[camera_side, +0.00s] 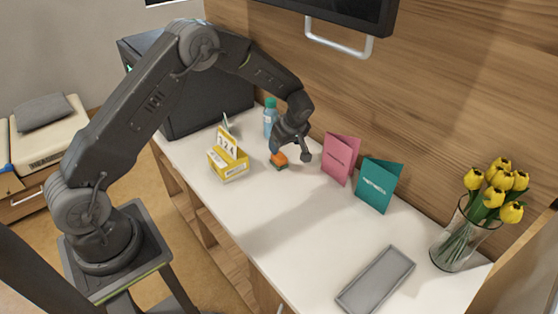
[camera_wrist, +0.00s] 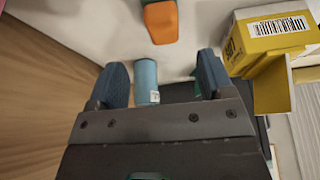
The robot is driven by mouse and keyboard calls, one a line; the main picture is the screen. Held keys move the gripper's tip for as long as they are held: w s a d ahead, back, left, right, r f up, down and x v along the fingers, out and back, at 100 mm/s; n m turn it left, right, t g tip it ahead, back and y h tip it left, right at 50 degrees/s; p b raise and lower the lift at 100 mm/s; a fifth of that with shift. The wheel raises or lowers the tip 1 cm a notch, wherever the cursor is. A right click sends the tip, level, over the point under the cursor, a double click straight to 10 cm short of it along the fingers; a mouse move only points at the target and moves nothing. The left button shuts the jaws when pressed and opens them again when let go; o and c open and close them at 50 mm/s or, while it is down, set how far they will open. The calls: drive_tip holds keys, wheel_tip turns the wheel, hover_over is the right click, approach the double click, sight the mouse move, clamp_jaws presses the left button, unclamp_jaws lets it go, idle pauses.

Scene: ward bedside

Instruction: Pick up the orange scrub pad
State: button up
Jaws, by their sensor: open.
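The orange scrub pad (camera_side: 279,158) lies on the white counter, a small block with an orange top and a green layer below. In the wrist view the pad (camera_wrist: 160,22) is at the top, beyond my fingertips and apart from them. My gripper (camera_side: 293,153) is low over the counter, right beside the pad in the side view. In the wrist view my gripper (camera_wrist: 160,75) has its two fingers spread wide with nothing held between them. The height of the fingertips over the counter is hard to tell.
A blue bottle (camera_side: 269,118) stands close behind my gripper; it shows between the fingers in the wrist view (camera_wrist: 146,82). A yellow box (camera_side: 229,165) is left of the pad. Pink (camera_side: 341,157) and teal (camera_side: 378,185) cards stand right. A grey tray (camera_side: 376,279) and tulip vase (camera_side: 459,240) are farther right.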

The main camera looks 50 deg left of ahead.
sight(279, 155)
drive_tip(key=shift+x, duration=1.25)
drive_tip(key=x, duration=0.5)
drive_tip(key=shift+s+d+f, duration=0.1)
drive_tip(key=shift+s+d, duration=0.1)
drive_tip(key=shift+s, duration=0.05)
drive_tip(key=c, duration=1)
